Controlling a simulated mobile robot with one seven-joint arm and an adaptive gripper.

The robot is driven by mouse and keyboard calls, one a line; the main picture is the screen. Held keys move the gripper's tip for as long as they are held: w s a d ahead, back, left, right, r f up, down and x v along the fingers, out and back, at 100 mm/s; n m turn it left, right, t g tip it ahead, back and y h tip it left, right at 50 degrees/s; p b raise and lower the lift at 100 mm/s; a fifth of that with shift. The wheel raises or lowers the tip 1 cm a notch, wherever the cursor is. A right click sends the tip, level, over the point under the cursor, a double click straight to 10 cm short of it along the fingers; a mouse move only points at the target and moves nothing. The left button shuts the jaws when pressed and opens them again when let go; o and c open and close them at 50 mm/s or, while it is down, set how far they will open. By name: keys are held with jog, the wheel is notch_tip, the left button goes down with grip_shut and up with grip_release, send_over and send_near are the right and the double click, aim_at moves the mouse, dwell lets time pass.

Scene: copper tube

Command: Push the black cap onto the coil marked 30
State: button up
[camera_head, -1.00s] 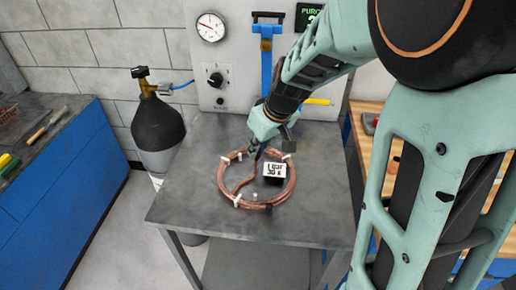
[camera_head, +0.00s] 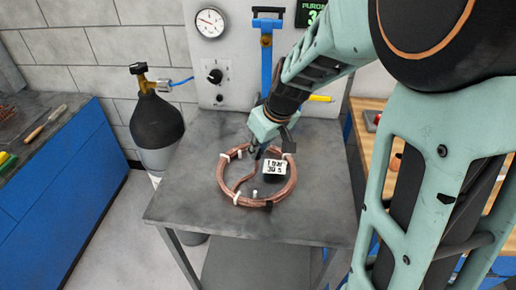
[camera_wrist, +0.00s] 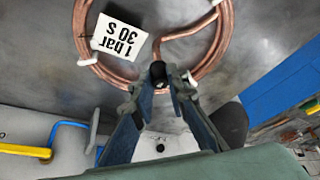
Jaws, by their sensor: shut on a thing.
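The copper coil (camera_head: 222,188) lies on the grey table, with a white tag reading "1 bar 30 S" (camera_head: 274,167) on it. The coil (camera_wrist: 222,42) and tag (camera_wrist: 118,37) also show in the wrist view. A tube end (camera_wrist: 180,34) bends inward from the coil toward my fingertips. My gripper (camera_wrist: 160,80) is shut on the black cap (camera_wrist: 158,69), which sits in line with the tube end. They look close or touching; I cannot tell whether the cap is over the end. In the head view my gripper (camera_head: 258,152) is at the coil's far side and the cap is not distinguishable.
The grey table (camera_head: 180,205) is clear left and in front of the coil. A panel with a gauge (camera_head: 210,23), a knob and a blue lever (camera_head: 266,60) stands behind. A black gas cylinder (camera_head: 157,125) stands left of the table, and a blue bench (camera_head: 50,190) farther left.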

jog(key=shift+f+b, duration=1.05)
jog(key=shift+f, duration=0.05)
jog(key=o, duration=0.7)
jog(key=shift+r, duration=0.1)
jog(key=shift+o, duration=0.2)
jog(key=v, duration=0.7)
jog(key=shift+r, duration=0.25)
jog(key=shift+d, duration=0.15)
